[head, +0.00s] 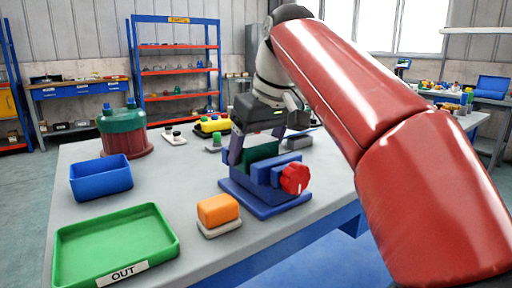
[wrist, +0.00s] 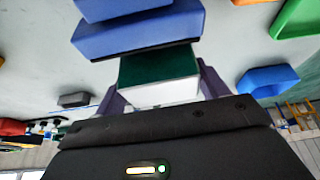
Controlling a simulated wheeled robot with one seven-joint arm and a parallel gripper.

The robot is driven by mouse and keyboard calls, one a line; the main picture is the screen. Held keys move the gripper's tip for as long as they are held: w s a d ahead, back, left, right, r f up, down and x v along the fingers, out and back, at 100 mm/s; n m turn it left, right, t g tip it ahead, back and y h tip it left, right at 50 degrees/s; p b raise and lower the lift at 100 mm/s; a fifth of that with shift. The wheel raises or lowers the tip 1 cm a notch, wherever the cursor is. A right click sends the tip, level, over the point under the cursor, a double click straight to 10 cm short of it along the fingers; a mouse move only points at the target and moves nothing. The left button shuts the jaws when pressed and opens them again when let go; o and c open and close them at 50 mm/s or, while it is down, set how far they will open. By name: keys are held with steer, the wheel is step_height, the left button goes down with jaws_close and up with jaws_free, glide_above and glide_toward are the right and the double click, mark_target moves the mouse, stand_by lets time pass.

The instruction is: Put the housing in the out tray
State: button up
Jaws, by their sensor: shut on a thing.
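The housing appears to be a dark green block with a white face (wrist: 158,78); in the head view its green side (head: 262,151) shows partly behind the blue vise (head: 262,203). My gripper (wrist: 160,95), with purple fingers, is shut on the block, one finger on each side. It also shows over the vise in the head view (head: 258,150). The block sits at the vise's blue jaws; I cannot tell whether they touch it. The vise has a red knob (head: 295,178). The out tray (head: 115,248) is green, labelled OUT, empty, at the table's front left.
A blue bin (head: 101,178) stands behind the out tray. An orange block on a pale base (head: 218,213) lies between tray and vise. A green and red drum (head: 123,134) stands at the back left. Small parts (head: 173,136) lie along the back. The table between bin and vise is mostly clear.

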mark_target(264, 142)
steer(key=shift+f, duration=0.2)
steer(key=o, duration=1.3)
steer(key=shift+b, duration=0.4)
steer(key=p+v, duration=0.1)
steer(key=v, duration=0.1)
steer(key=w+p+v, duration=0.1)
steer(key=v, duration=0.2)
steer(key=p+v, duration=0.1)
steer(key=v, duration=0.1)
steer(key=shift+w+a+r+p, duration=0.1)
steer(key=shift+w+r+p, duration=0.05)
steer(key=shift+r+p, duration=0.25)
steer(key=shift+o, duration=0.5)
steer(key=shift+s+d+r, duration=0.2)
steer(key=shift+r, duration=0.1)
steer(key=shift+s+b+x, duration=0.15)
steer(key=shift+b+x, duration=0.4)
steer(key=shift+x, duration=1.3)
steer(key=shift+s+b+x, duration=0.15)
steer(key=shift+b+x, duration=0.35)
steer(key=shift+x, duration=1.4)
